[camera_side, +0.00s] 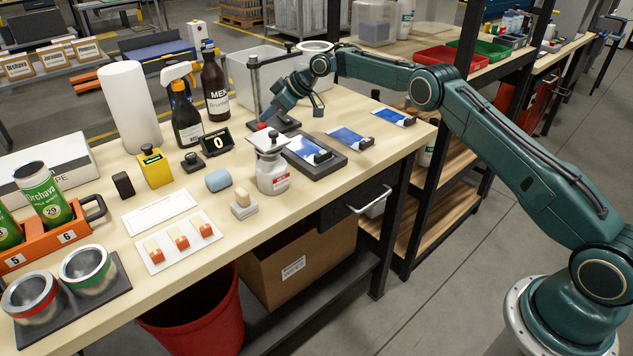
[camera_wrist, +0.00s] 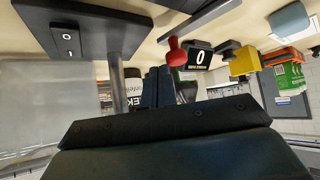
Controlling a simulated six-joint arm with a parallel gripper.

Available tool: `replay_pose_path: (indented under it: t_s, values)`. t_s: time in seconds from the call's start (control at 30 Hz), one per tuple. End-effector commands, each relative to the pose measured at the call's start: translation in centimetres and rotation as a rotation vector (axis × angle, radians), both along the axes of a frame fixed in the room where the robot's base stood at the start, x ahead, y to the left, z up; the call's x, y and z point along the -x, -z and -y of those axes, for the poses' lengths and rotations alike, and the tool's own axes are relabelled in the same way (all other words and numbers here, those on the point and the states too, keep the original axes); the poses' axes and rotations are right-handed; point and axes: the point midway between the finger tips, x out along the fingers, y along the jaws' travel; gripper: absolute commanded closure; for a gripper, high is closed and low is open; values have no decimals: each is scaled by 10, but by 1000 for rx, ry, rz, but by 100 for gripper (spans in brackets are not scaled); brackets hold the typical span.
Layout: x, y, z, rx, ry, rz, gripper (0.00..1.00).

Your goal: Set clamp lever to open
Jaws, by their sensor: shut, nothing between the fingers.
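The clamp lever shows as a red ball knob (camera_side: 262,126) at the fixture in the side view; the knob (camera_wrist: 176,52) is larger in the wrist view. Its lever arm is mostly hidden, so I cannot tell its setting. My gripper (camera_side: 266,115) is low beside the post, close to the knob. In the wrist view its fingers (camera_wrist: 158,88) are together and empty, just left of the knob. I cannot tell whether they touch it.
A counter reading 0 (camera_side: 217,142), a spray bottle (camera_side: 185,115) and a brown bottle (camera_side: 215,85) stand left of the fixture. A white-capped jar (camera_side: 271,172) and a dark tray with a blue print (camera_side: 314,165) are in front. A translucent bin (camera_side: 240,75) is behind.

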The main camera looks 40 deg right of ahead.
Motion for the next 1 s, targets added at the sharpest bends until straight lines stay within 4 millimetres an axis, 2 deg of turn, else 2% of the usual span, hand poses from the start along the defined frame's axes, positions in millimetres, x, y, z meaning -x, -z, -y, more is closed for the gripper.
replay_pose_path:
  t_s: [0.27, 1.0]
  values:
    - [12, -14, 9, 1, 1, -1, 100]
    - [66, -81, 54, 1, 1, 0, 100]
